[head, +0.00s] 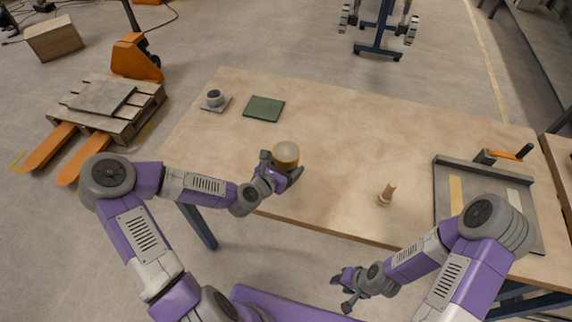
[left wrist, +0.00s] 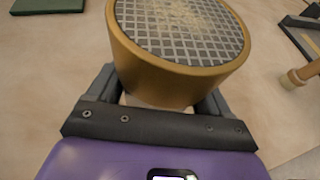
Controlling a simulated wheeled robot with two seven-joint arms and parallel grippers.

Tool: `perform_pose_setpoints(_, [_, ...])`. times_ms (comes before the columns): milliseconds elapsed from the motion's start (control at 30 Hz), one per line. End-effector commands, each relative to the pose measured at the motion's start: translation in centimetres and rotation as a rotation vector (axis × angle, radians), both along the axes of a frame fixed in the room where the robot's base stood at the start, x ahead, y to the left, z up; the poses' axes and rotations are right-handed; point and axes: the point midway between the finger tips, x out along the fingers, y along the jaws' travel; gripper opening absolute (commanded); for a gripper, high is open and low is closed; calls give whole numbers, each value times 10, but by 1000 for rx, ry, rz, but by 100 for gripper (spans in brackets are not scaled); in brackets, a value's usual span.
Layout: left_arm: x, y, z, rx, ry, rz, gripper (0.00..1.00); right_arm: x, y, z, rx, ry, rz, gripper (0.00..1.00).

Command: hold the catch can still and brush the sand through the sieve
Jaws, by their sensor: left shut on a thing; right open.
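The brass-rimmed sieve (head: 286,152) is upright near the table's front left. In the left wrist view the sieve (left wrist: 178,62) shows a grey mesh with pale sand spread on it. The catch can is mostly hidden under the sieve; only a pale strip (left wrist: 150,102) shows. My left gripper (head: 283,168) is shut around it from the front, a finger on each side. A wooden brush (head: 387,194) stands upright at the front, right of the sieve; its lower end shows in the left wrist view (left wrist: 300,75). My right gripper (head: 341,292) is open and empty, short of the front edge.
A grey cup (head: 214,97) on a small plate and a green mat (head: 263,109) lie at the back left. A grey board with an orange-handled clamp (head: 511,154) is at the right. The wooden table (head: 370,125) is clear in the middle.

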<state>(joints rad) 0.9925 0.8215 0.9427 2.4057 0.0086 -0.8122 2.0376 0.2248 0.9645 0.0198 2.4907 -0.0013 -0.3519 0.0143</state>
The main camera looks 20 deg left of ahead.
Motion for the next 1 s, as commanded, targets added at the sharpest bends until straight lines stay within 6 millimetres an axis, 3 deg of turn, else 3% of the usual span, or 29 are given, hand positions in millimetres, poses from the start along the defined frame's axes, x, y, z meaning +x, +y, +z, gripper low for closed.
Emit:
perform_pose_setpoints(600, [0, 0, -38, 0, -1, 1, 38, 0, 0, -30, 0, 0, 0, 43])
perform_pose_setpoints(1000, [0, 0, -38, 1, -2, 1, 38, 0, 0, -30, 0, 0, 0, 43])
